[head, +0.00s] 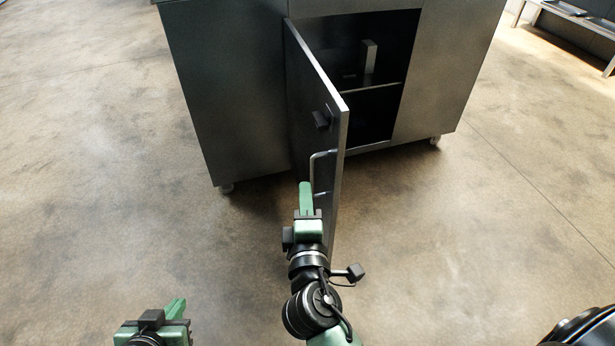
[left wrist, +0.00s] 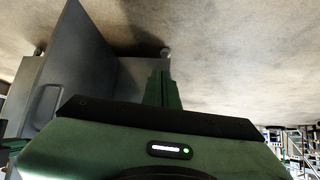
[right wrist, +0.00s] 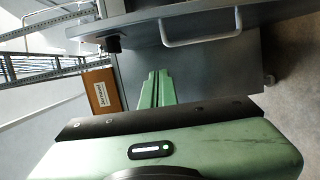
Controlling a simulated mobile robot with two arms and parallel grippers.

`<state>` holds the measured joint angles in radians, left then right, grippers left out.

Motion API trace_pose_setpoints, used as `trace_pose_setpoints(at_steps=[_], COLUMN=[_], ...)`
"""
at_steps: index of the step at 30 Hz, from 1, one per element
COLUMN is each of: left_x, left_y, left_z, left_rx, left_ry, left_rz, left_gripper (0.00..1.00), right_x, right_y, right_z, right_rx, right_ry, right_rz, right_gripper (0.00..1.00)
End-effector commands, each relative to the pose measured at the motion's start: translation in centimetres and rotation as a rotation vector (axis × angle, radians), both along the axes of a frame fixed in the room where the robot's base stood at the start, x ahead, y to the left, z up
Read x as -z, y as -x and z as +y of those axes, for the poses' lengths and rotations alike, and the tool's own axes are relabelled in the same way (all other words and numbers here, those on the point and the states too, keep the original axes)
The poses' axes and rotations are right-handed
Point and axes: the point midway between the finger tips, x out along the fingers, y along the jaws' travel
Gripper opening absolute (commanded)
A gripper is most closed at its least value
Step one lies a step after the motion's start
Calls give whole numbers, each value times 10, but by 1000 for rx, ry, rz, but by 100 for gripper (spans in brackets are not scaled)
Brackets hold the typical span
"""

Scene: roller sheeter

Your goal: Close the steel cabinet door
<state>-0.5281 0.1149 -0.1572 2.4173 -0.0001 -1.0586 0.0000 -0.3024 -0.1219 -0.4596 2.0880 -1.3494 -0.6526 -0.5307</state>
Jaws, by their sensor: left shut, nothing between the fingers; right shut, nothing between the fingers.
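The steel cabinet (head: 225,90) stands ahead with its door (head: 298,110) swung wide open toward me, hinged at the left of the opening. The door's bar handle (head: 320,170) is on the outer face near the free edge. My right gripper (head: 306,188) is shut and empty, left of the door beside the handle; contact cannot be told. In the right wrist view its fingers (right wrist: 155,88) point past the handle (right wrist: 200,28). My left gripper (head: 176,307) is shut and empty at the lower left, away from the door. The left wrist view also shows the door (left wrist: 75,65).
The open compartment shows a shelf (head: 385,87) and an upright item (head: 369,58) inside. A metal rack (head: 575,12) stands at the upper right. The concrete floor around is clear.

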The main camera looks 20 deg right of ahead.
Motion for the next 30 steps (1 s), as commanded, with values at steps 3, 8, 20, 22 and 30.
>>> trace_pose_setpoints(at_steps=[3, 8, 20, 22, 30], left_x=[-9, -11, -18, -18, -18], left_y=[2, 5, -7, -6, -6], left_z=[0, 1, -3, -3, -3], left_rx=[0, -1, 4, 3, 3], left_ry=[3, 0, 15, 14, 14], left_rz=[-17, -5, -70, -68, -69], left_gripper=[0, 0, 0, 0, 0], right_x=[-15, -19, -17, -17, -16], right_y=[1, -16, -96, -94, -93], right_z=[-7, -12, -32, -46, -70], right_rx=[25, 27, 25, 26, 24], right_ry=[23, 25, 25, 26, 23], right_rz=[-36, -41, -39, -37, -36], right_gripper=[0, 0, 0, 0, 0])
